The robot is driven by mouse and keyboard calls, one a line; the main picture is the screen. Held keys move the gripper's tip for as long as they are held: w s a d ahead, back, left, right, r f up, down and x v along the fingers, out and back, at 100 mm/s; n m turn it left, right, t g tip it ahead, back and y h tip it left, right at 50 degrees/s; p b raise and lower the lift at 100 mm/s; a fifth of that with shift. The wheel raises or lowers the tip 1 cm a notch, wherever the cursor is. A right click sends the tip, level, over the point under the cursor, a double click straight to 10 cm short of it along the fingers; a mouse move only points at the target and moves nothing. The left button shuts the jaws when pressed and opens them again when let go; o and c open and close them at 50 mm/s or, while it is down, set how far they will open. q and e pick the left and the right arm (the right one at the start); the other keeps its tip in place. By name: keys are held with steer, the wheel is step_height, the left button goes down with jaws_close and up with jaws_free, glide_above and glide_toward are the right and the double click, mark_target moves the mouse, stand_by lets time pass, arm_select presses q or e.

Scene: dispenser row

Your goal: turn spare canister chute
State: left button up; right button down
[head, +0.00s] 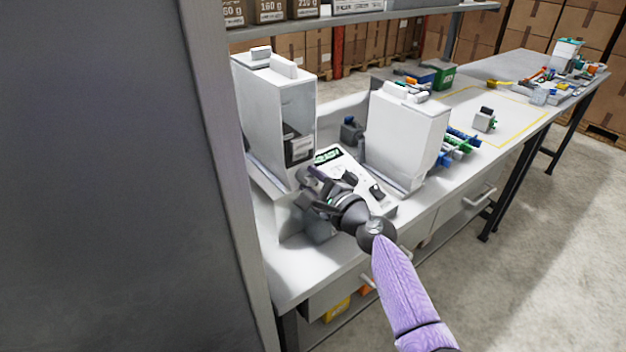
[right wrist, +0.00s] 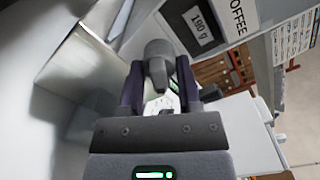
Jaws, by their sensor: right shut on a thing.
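A tall white canister dispenser (head: 270,105) stands at the left of the bench, with a dark label panel low on its side. A second white dispenser (head: 405,135) stands to its right. My right gripper (head: 306,186) is at the lower front of the left dispenser. In the right wrist view, its two dark fingers (right wrist: 158,85) are shut on a grey rounded part (right wrist: 158,58), which looks like the chute. The gripper hides most of this part in the head view, so its turn angle is hard to tell. My left gripper is out of view.
A white device with a green display (head: 327,156) lies between the dispensers. A grey panel (head: 100,170) fills the left of the head view. A shelf (head: 350,18) runs above. A green bin (head: 440,76) and a small grey box (head: 485,119) stand further right.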

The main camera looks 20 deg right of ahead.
steer(key=shift+f, duration=0.1)
stand_by(0.4)
steer(key=c, duration=0.6)
jaws_free()
steer(key=shift+c, duration=0.2)
steer(key=shift+s, duration=0.1)
steer(key=p+v, duration=0.1)
steer(key=v, duration=0.8)
steer(key=shift+s+d+p, duration=0.15)
steer(key=shift+s+p, duration=0.2)
